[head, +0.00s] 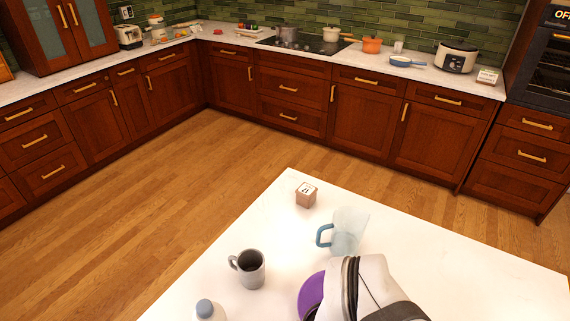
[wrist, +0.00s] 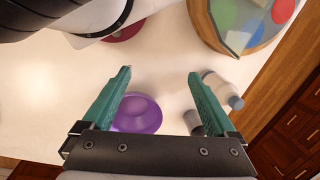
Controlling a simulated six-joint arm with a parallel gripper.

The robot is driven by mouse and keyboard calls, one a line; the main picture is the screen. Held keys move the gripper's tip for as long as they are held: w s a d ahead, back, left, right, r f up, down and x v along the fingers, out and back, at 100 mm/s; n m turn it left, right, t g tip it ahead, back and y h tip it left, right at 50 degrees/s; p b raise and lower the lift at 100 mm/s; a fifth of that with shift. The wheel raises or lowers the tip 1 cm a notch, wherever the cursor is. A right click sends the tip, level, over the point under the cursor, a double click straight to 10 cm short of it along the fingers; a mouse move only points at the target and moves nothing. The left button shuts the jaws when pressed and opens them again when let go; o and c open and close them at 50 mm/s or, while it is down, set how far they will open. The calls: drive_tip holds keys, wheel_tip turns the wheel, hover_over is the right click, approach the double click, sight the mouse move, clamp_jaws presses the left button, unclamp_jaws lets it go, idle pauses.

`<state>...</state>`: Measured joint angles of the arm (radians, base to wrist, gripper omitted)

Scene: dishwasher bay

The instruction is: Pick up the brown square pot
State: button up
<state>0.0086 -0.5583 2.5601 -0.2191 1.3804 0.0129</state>
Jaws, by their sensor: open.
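A small brown square pot (head: 305,198) stands at the far corner of the white island in the head view. Its top shows white with dark marks, too small to make out. I do not see it in the wrist view. My gripper (wrist: 159,75) is open and empty in the wrist view, with its two teal fingers spread wide above the white top. A purple bowl (wrist: 138,114) lies below, close to the left finger. In the head view my arm covers the near part of the island, and my fingers do not show.
Near the pot stands a clear pitcher (head: 347,235) with a blue handle. The wrist view shows a round board (wrist: 212,25) with coloured patches. The island's right side is clear.

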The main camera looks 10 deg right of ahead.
drive_tip(key=shift+o, duration=0.6)
drive_tip(key=m+t+h, duration=0.5)
drive_tip(key=t+h, duration=0.1)
drive_tip(key=h, duration=0.6)
hover_over(306, 192)
drive_tip(key=s+a, duration=0.2)
drive_tip(key=s, duration=0.7)
wheel_tip(306, 192, down, 11)
drive_tip(key=w+f+t, duration=0.1)
drive_tip(key=w+f, duration=0.1)
drive_tip(key=w+a+f+t, duration=0.1)
drive_tip(key=w+f, duration=0.1)
drive_tip(key=w+a+f+t, duration=0.1)
drive_tip(key=w+f, duration=0.1)
drive_tip(key=shift+a+f+n, duration=0.2)
drive_tip(key=shift+n, duration=0.2)
drive_tip(key=x, duration=0.7)
drive_tip(key=shift+w, duration=0.1)
drive_tip(key=c, duration=1.5)
